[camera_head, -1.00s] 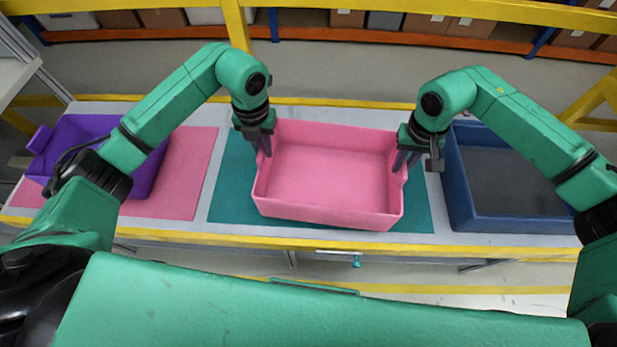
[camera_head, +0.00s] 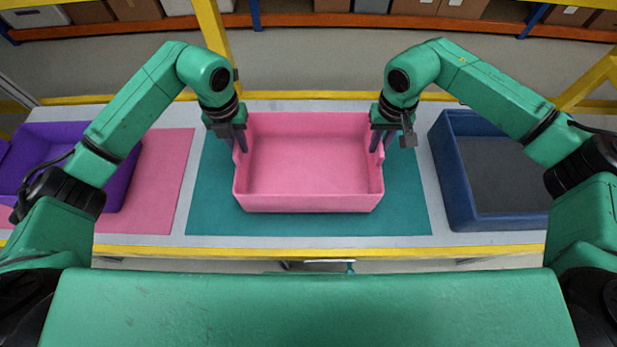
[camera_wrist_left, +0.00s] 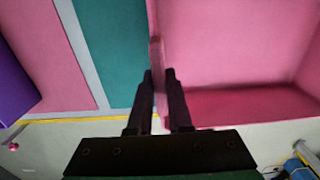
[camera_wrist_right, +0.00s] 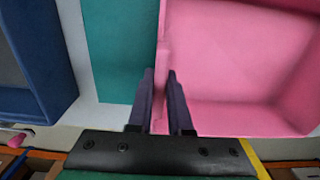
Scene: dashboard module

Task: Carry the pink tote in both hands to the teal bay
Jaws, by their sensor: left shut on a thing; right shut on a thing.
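The pink tote (camera_head: 309,203) is empty and upright over the teal bay (camera_head: 212,215) in the head view. I cannot tell whether its base touches the bay. My left gripper (camera_head: 241,143) is shut on the tote's left side wall. In the left wrist view its fingers (camera_wrist_left: 160,78) sit on both sides of that wall. My right gripper (camera_head: 378,143) is shut on the right side wall. In the right wrist view its fingers (camera_wrist_right: 162,78) straddle that wall. The tote hides the middle and back of the bay.
A purple tote (camera_head: 122,190) sits at the left, partly on a pink bay (camera_head: 166,195). A blue tote (camera_head: 453,175) stands right of the teal bay. A yellow rail (camera_head: 300,252) runs along the table's front edge. Teal area is bare in front of the pink tote.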

